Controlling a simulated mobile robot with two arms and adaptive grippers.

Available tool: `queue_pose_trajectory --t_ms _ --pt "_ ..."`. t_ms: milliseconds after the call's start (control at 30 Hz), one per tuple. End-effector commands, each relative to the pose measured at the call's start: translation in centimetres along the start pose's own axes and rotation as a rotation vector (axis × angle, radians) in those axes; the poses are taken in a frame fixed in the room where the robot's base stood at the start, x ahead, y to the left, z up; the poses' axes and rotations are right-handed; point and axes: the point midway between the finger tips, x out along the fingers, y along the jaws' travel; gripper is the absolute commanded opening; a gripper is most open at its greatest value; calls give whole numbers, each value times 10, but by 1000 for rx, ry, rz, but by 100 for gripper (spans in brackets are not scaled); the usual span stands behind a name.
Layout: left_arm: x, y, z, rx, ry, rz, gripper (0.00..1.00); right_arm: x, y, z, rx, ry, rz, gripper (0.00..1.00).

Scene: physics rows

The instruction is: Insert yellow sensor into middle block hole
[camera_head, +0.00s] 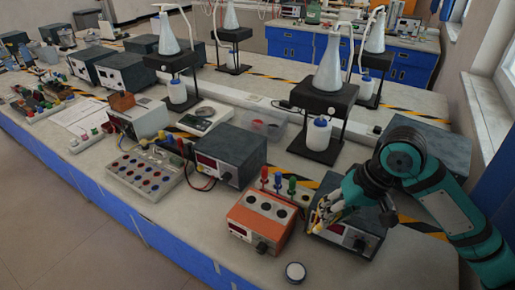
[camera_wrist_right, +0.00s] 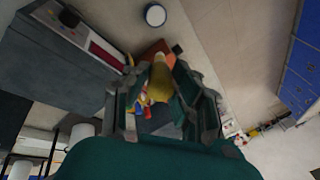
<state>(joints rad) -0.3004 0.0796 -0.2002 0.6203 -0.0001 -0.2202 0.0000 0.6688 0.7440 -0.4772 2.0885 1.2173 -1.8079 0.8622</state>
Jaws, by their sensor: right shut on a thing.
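My right gripper (camera_head: 322,212) reaches in from the right and is shut on the yellow sensor (camera_head: 319,217), of which only a little shows between the fingers. In the right wrist view the yellow sensor (camera_wrist_right: 160,80) sits between the two fingers (camera_wrist_right: 160,95). The gripper is above the dark instrument box, to the right of the orange box (camera_head: 245,220) with dark round holes on top. Red, blue and green sensors (camera_head: 278,181) stand upright in a row behind those holes. Which block is the middle one I cannot tell. My left gripper is not in view.
A dark instrument box (camera_head: 350,232) stands under the gripper. A round white-topped item (camera_head: 295,271) lies on the bench in front. A dark power unit (camera_head: 230,155) and a panel of coloured knobs (camera_head: 143,172) stand left. Flask stands (camera_head: 322,110) rise behind.

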Motion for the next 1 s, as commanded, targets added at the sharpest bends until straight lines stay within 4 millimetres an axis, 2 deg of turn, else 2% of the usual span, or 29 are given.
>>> queue_pose_trajectory --t_ms 467,633,767,1000 --pt "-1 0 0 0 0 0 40 0 0 0 -2 -2 -1 0" --pt "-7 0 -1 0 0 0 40 0 -3 -4 -43 -12 -2 0" --pt "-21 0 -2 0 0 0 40 2 -9 -13 -156 -33 -6 0" --pt "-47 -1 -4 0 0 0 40 15 -23 -38 -485 -95 -17 0"
